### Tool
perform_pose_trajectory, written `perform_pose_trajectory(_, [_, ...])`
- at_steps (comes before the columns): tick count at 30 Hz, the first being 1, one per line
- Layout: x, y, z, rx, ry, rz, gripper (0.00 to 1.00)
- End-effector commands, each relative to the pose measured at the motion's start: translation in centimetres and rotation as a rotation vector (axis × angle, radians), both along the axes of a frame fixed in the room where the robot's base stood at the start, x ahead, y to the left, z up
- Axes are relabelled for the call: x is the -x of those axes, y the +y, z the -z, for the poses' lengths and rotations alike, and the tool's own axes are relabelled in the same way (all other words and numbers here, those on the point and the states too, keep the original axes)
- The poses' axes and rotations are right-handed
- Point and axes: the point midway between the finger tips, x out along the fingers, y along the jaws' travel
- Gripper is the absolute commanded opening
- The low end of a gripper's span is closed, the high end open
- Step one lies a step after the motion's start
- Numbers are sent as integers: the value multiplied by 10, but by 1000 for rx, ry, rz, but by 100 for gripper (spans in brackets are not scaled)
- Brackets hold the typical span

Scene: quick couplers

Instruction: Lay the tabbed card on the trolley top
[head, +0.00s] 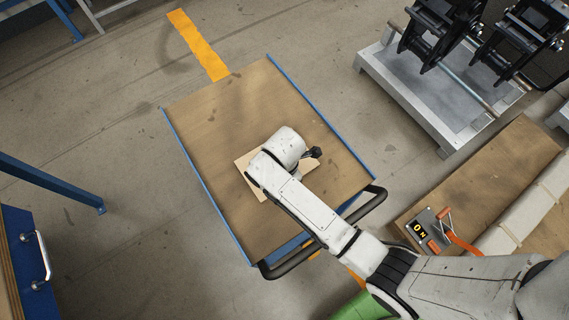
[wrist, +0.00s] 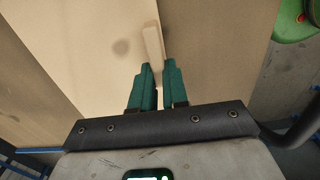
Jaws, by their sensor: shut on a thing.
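The tabbed card (head: 243,163) is a pale, flat sheet, seen over the trolley top (head: 210,120) in the head view. My arm covers much of it there. In the wrist view the pale card (wrist: 85,50) fills the upper left, and its upright tab (wrist: 152,42) stands at the fingertips. My gripper (wrist: 156,75) has teal fingers shut on the tab. In the head view the fingers are hidden under my wrist. I cannot tell whether the card touches the trolley top or hangs just above it.
The trolley has blue side edges and a black handle (head: 330,235). A green object (head: 360,306) lies near the bottom. Bare trolley top surrounds the card.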

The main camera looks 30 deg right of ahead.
Motion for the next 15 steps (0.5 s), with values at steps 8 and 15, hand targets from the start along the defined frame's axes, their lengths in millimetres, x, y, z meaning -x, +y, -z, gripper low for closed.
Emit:
perform_pose_trajectory(8, [0,0,5,0,-2,0,0])
perform_pose_trajectory(15, [0,0,7,0,-2,0,22])
